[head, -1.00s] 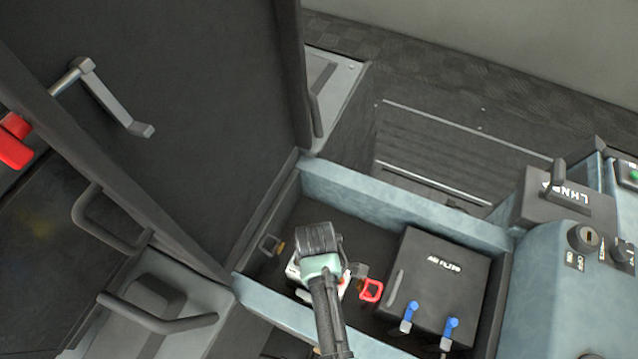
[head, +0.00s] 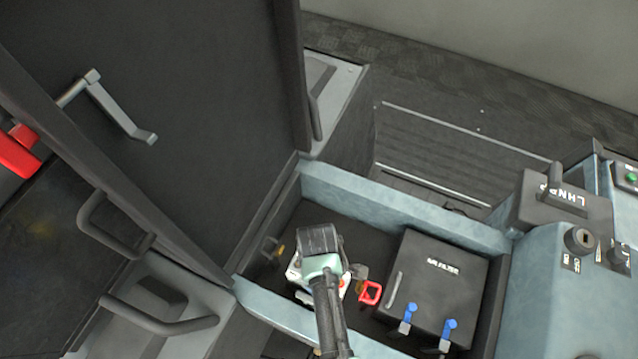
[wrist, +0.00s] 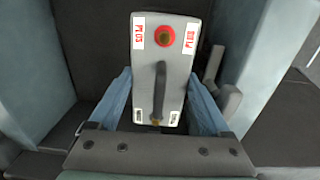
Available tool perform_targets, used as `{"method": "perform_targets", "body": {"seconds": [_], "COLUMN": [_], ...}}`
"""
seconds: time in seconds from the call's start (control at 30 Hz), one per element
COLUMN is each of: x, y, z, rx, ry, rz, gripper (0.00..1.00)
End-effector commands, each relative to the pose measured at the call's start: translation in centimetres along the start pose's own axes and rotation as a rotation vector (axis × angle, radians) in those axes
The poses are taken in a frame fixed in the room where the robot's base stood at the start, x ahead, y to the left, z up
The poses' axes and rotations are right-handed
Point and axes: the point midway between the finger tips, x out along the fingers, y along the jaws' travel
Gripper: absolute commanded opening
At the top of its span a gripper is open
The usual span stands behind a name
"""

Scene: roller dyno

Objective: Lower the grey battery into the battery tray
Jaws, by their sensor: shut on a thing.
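The grey battery (wrist: 146,85) is a pale block with a dark carrying handle, a red ring terminal and red-lettered labels on top. My gripper (wrist: 160,100) is shut on it, with a blue finger on each side. In the head view, my gripper (head: 322,262) hides most of the battery (head: 294,271); only its pale edges show. The battery is inside or just above the left part of a dark, teal-walled bay (head: 400,203). I cannot make out the battery tray under it, or whether the battery touches the floor.
A black air filter box (head: 440,290) with blue latches (head: 408,315) fills the bay's right side. A red clamp (head: 370,292) lies close right of the battery. A dark panel (head: 200,90) stands at left. A teal control console (head: 560,290) stands at right.

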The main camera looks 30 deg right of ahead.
Motion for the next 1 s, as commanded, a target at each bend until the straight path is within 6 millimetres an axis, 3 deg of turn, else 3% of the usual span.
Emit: {"method": "perform_targets", "body": {"seconds": [1.0], "x": [0.75], "y": [0.10], "z": [-0.11], "rx": [0.000], "ry": [0.002], "rz": [0.003], "gripper": [0.00]}}
